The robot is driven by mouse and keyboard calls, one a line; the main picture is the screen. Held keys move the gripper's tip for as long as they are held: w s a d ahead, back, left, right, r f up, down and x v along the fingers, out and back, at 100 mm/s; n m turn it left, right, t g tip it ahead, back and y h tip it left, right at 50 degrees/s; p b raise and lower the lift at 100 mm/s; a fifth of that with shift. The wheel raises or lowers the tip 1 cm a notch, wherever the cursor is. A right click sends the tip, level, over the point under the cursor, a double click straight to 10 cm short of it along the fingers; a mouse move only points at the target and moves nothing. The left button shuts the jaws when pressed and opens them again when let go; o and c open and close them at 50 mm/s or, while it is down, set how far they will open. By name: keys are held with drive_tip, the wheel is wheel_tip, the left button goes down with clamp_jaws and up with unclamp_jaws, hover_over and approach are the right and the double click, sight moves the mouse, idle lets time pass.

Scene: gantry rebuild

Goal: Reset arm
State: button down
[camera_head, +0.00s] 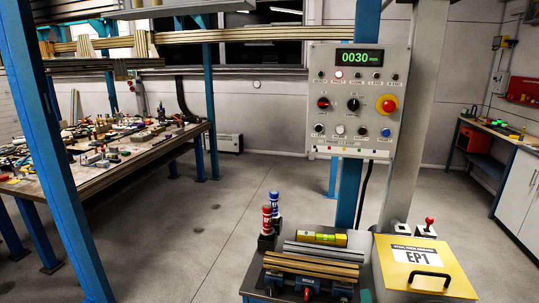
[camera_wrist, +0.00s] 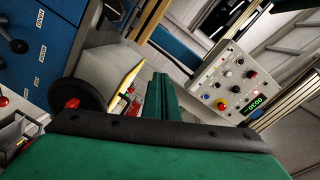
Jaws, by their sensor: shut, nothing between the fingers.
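My gripper (camera_wrist: 162,78) shows in the wrist view as narrow green fingers close together, rising past a wide green body with a black edge. It is shut and holds nothing that I can see. The wrist view is tilted, with the control panel (camera_wrist: 228,83) to the right of the fingers, apart from them. My arm and gripper do not show in the head view. There the control panel (camera_head: 358,102) hangs upright on a blue post, its green display reading 0030.
A cluttered table (camera_head: 130,163) stands left, a white cabinet (camera_head: 519,190) right. The middle floor (camera_head: 225,220) is clear.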

drive_tip(key=s+a+f+n+y, duration=0.1)
drive_tip(key=s+a+f+n, duration=0.2)
drive_tip(key=s+a+f, duration=0.5)
drive_tip(key=s+a+f+n, duration=0.4)
drive_tip(key=s+a+f, duration=0.15)
drive_tip(key=f, duration=0.55)
drive_tip(key=s+a+n+y, duration=0.1)
drive_tip(key=s+a+n, duration=0.2)
drive_tip(key=s, duration=0.4)
drive_tip(key=s+a+f+n+y, duration=0.1)
drive_tip(key=s+a+n, duration=0.1)
drive_tip(key=s, duration=0.6)
drive_tip(key=s+a+n+g+y, duration=0.1)
drive_tip(key=s+a+n, duration=0.2)
drive_tip(key=s, duration=0.4)
drive_tip(key=shift+s+a+f+n, duration=0.2)
drive_tip(key=shift+s+a+n, duration=0.1)
drive_tip(key=shift+a, duration=0.45)
drive_tip(key=c, duration=2.5)
unclamp_jaws()
